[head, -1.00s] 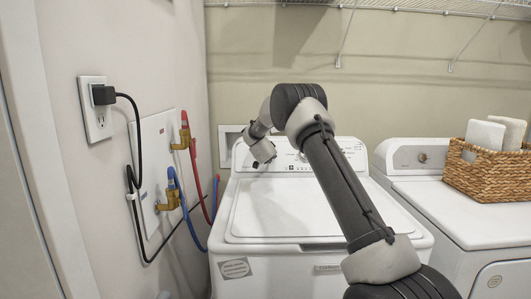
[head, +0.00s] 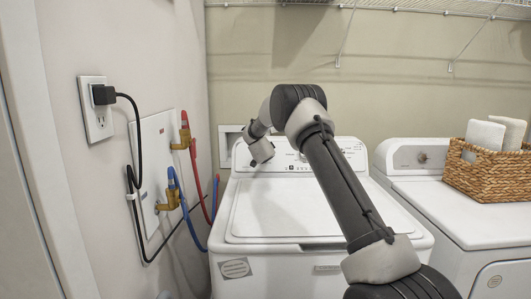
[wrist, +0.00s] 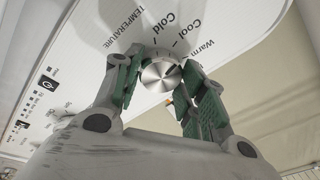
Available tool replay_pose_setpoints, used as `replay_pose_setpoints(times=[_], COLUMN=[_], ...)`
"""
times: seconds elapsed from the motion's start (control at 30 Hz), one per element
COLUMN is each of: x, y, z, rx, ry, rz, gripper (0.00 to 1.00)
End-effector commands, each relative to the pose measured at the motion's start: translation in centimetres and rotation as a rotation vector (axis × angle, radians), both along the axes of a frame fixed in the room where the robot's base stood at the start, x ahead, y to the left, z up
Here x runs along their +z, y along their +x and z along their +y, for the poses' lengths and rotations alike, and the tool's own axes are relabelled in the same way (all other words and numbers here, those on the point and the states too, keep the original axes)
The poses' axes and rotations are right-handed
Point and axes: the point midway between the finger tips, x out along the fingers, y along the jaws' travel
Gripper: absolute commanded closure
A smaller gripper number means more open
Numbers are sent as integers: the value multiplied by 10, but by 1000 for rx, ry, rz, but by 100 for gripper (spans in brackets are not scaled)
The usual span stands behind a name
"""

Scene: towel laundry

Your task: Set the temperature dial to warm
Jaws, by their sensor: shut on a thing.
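The temperature dial (wrist: 158,76) is a round silver knob on the washer's white control panel. In the wrist view it sits between the two green-padded fingers of my gripper (wrist: 159,64), which is shut on it. The printed labels Cold, Cool and Warm (wrist: 203,48) curve around its upper side. A dark mark on the knob's face lies at its upper right, seemingly toward the Warm tick. In the head view my gripper (head: 262,158) is at the left part of the panel of the white washer (head: 285,212), and hides the dial.
A white dryer (head: 470,220) stands to the right, with a wicker basket (head: 480,173) of folded towels on top. Red and blue hoses (head: 185,205) and a black cord run along the left wall. A wire shelf hangs above. The washer lid is clear.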

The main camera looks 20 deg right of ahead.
Motion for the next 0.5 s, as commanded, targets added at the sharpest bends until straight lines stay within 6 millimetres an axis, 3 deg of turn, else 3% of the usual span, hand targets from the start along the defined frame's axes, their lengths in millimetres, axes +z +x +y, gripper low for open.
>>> replay_pose_setpoints(times=[0.5], x=[-1], y=[0], z=[1], rx=[-173], ry=[330], rz=[-122], gripper=[83])
